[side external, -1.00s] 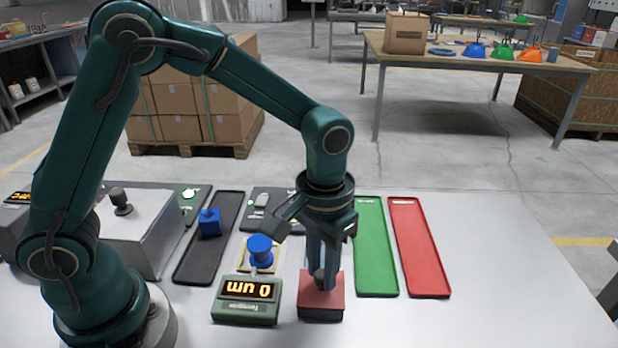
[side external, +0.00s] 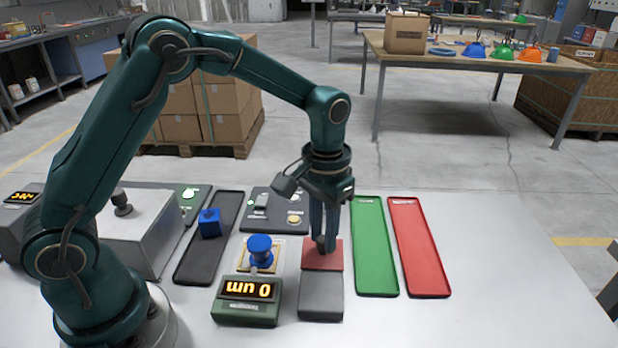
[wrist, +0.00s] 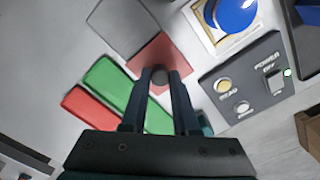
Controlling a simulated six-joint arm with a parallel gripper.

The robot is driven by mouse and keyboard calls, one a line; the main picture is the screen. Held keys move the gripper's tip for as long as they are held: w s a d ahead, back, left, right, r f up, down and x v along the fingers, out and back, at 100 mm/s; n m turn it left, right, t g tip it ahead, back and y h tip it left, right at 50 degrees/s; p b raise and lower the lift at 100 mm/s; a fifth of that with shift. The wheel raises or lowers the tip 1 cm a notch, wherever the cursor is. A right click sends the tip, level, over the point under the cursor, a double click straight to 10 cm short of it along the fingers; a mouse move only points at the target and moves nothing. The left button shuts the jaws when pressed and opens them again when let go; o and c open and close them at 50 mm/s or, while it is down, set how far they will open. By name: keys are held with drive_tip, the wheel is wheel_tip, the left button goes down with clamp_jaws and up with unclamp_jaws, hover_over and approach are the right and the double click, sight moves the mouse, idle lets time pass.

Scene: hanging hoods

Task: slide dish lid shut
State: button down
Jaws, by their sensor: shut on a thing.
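The dish shows as a grey flat-topped block (side external: 321,297) nearest the camera, with a red square lid (side external: 333,257) just behind it, against its far edge. My gripper (side external: 325,248) points straight down over the lid, shut on the lid's small dark knob (wrist: 160,76). In the wrist view the knob sits between the fingertips, above the red lid (wrist: 152,55), and the grey block (wrist: 118,27) lies beyond it. The fingers hide part of the lid. What lies under the lid is hidden.
A green-framed display (side external: 247,300) and a blue round-topped piece (side external: 260,251) stand left of the dish. Green (side external: 373,250) and red (side external: 420,250) trays lie to the right. A switch panel (side external: 281,216) is behind. The table's right side is clear.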

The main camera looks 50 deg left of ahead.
sight(323, 236)
drive_tip(key=shift+w+a, duration=0.25)
drive_tip(key=c, duration=0.7)
unclamp_jaws()
drive_tip(key=shift+o, duration=0.2)
drive_tip(key=shift+s+d, duration=0.1)
drive_tip(key=shift+r, duration=0.1)
drive_tip(key=shift+r, duration=2.5)
